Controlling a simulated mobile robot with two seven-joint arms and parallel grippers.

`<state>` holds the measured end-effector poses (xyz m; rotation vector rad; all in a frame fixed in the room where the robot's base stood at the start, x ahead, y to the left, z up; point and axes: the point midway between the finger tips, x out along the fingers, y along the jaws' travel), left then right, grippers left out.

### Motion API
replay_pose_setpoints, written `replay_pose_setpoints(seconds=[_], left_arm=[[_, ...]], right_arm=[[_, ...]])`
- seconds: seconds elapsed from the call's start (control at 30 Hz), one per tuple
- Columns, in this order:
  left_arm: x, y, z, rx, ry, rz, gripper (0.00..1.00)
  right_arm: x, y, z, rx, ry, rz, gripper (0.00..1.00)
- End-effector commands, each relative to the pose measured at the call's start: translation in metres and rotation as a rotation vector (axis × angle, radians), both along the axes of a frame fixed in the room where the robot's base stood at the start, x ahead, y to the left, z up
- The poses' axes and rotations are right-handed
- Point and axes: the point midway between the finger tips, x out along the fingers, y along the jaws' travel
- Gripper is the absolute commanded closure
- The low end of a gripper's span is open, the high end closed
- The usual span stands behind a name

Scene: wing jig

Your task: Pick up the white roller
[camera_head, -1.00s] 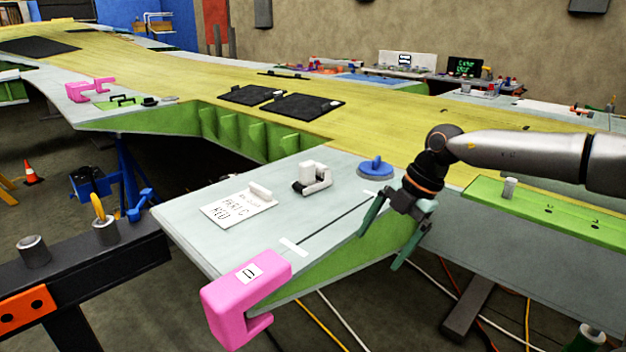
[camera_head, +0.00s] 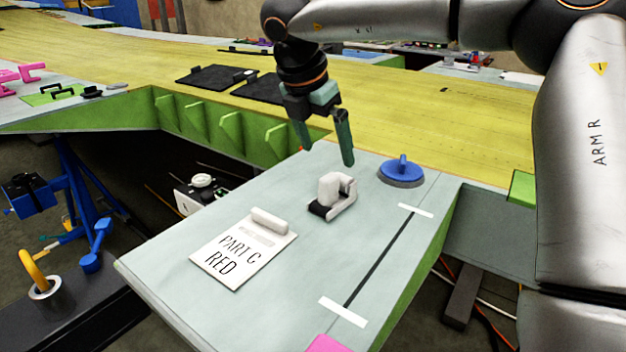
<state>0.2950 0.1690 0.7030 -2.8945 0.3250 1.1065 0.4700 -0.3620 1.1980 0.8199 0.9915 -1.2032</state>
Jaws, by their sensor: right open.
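The fingertips look clear of the roller. My left gripper is not in view.
A blue round-handled disc (camera_head: 401,170) stands right of the roller. Two white strips (camera_head: 343,312) and a dark line mark the panel's right side. A pink clamp (camera_head: 328,344) shows at the bottom edge. The panel around the roller is mostly clear.

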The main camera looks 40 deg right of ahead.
Motion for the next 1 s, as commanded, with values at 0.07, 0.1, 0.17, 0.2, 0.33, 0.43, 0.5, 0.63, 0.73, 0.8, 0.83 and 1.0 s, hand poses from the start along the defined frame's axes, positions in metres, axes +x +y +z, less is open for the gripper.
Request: replay_pose_setpoints(seconds=[0.07, 0.1, 0.17, 0.2, 0.33, 0.43, 0.5, 0.63, 0.73, 0.8, 0.83, 1.0], left_arm=[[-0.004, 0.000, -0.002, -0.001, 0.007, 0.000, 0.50], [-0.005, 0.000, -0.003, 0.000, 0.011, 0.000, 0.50], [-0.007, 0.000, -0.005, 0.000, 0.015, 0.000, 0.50], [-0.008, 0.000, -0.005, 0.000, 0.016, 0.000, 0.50], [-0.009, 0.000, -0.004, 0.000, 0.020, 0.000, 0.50], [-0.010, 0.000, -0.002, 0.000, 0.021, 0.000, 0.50], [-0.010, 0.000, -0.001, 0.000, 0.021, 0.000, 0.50], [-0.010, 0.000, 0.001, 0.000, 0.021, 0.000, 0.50], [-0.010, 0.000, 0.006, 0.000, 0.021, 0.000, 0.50], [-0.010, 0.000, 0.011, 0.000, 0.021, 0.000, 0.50], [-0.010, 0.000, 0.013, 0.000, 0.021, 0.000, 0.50], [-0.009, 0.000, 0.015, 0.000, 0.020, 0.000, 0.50]], right_arm=[[0.000, 0.000, 0.001, -0.016, -0.002, -0.005, 0.00], [0.000, -0.001, -0.002, -0.019, -0.001, -0.006, 0.00], [0.000, -0.004, -0.009, -0.022, 0.000, -0.007, 0.00], [0.001, -0.006, -0.015, -0.023, 0.001, -0.009, 0.00], [0.002, -0.016, -0.038, -0.020, 0.002, -0.007, 0.00], [0.003, -0.022, -0.052, -0.019, 0.002, -0.006, 0.00], [0.004, -0.024, -0.059, -0.017, 0.000, -0.006, 0.00], [0.005, -0.027, -0.066, -0.018, 0.001, -0.005, 0.00], [0.004, -0.032, -0.077, -0.016, 0.003, -0.007, 0.00], [0.005, -0.036, -0.087, -0.016, 0.004, -0.006, 0.00], [0.004, -0.038, -0.091, -0.016, 0.004, -0.006, 0.00], [0.006, -0.045, -0.110, -0.016, 0.000, -0.006, 0.00]])
